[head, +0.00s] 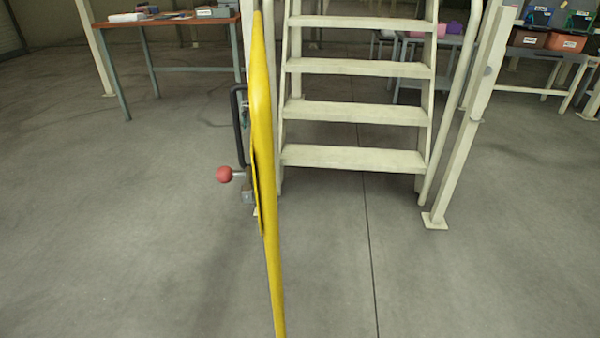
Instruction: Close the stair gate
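A yellow stair gate (262,140) stands open, seen nearly edge-on, left of the stair foot and swung toward me. On its left face are a black handle (237,125) and a latch with a red ball knob (224,174). The cream stairs (352,158) rise behind it, and the opening in front of them is clear. A cream post (468,120) with a foot plate stands at the right of the stairs. Neither of my grippers shows in the head view.
An orange-topped table (165,20) with small items stands at the back left. A bench with several bins (568,42) stands at the back right. The concrete floor (130,220) is free on both sides of the gate.

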